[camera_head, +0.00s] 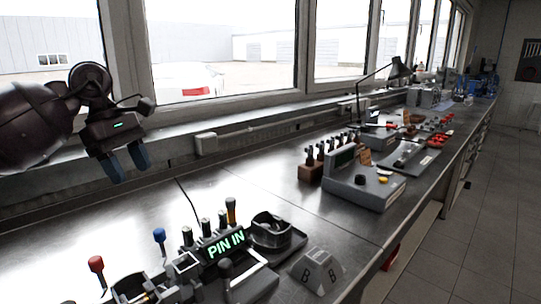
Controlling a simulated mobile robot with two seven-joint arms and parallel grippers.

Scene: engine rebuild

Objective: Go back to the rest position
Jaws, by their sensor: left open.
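My left gripper (127,163) is in the upper left of the head view, on an arm that comes in from the left edge. Its two blue-grey fingers point down and are apart, with nothing between them. It hangs in the air above the back of the bench, in front of the window sill, away from the objects on the bench. My right gripper does not show.
A steel bench (160,219) runs along the windows. A fixture with a lit "PIN IN" display (226,245) and a grey block marked B (316,270) stand at the front. A grey console (362,186) stands farther right. The bench's left middle is clear.

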